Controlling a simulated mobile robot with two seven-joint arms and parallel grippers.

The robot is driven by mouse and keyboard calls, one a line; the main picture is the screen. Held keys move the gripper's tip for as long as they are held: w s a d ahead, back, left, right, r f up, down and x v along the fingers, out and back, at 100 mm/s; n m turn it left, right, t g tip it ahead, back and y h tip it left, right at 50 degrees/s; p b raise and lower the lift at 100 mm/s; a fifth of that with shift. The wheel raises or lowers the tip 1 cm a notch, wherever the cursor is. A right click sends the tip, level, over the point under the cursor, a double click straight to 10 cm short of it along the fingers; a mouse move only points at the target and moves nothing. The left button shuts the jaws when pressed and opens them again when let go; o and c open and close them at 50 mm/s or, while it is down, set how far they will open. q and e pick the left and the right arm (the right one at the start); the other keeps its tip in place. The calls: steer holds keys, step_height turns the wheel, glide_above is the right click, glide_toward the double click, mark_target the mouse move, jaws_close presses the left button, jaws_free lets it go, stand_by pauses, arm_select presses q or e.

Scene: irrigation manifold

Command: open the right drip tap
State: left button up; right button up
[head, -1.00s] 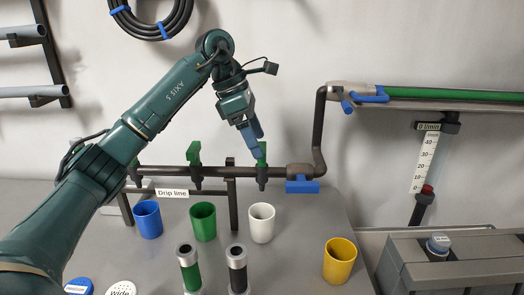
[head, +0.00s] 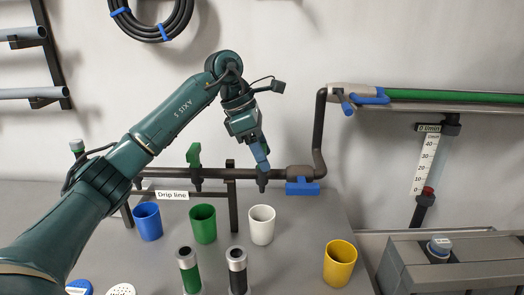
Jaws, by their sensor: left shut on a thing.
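The right drip tap (head: 262,182) hangs on the dark drip line pipe, at the pipe's right part, above the white cup. Its green handle is hidden behind the blue fingers of my left gripper (head: 262,160). My left gripper comes down from above and is shut on that handle. How the handle is turned cannot be seen. The middle drip tap (head: 195,160) has its green handle standing upright. The left drip tap is mostly hidden by my left arm. My right gripper is not in view.
Blue (head: 147,222), green (head: 203,223), white (head: 262,225) and yellow (head: 339,263) cups stand on the bench. A blue-handled valve (head: 302,187) sits just right of the tap. A flow gauge (head: 425,165) has its red float low. Two capped cylinders stand in front.

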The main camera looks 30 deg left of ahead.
arm_select(q)
steer(key=shift+c, duration=1.3)
steer(key=shift+n, duration=0.3)
steer(key=n+t+y, duration=0.1)
steer(key=n, duration=0.1)
steer(key=shift+n+p, duration=0.3)
steer(key=shift+n, duration=0.1)
steer(key=n+y, duration=0.1)
steer(key=n, duration=0.1)
steer(key=n+t, duration=0.1)
steer(key=n, duration=0.2)
steer(key=shift+y, duration=0.4)
steer(key=n+y, duration=0.1)
steer(key=n, duration=0.2)
steer(key=n+y, duration=0.1)
steer(key=n, duration=0.1)
steer(key=shift+n+t, duration=0.3)
steer(key=shift+n, duration=0.1)
steer(key=n+y, duration=0.1)
steer(key=n, duration=0.3)
steer(key=shift+y, duration=0.3)
steer(key=shift+n, duration=0.3)
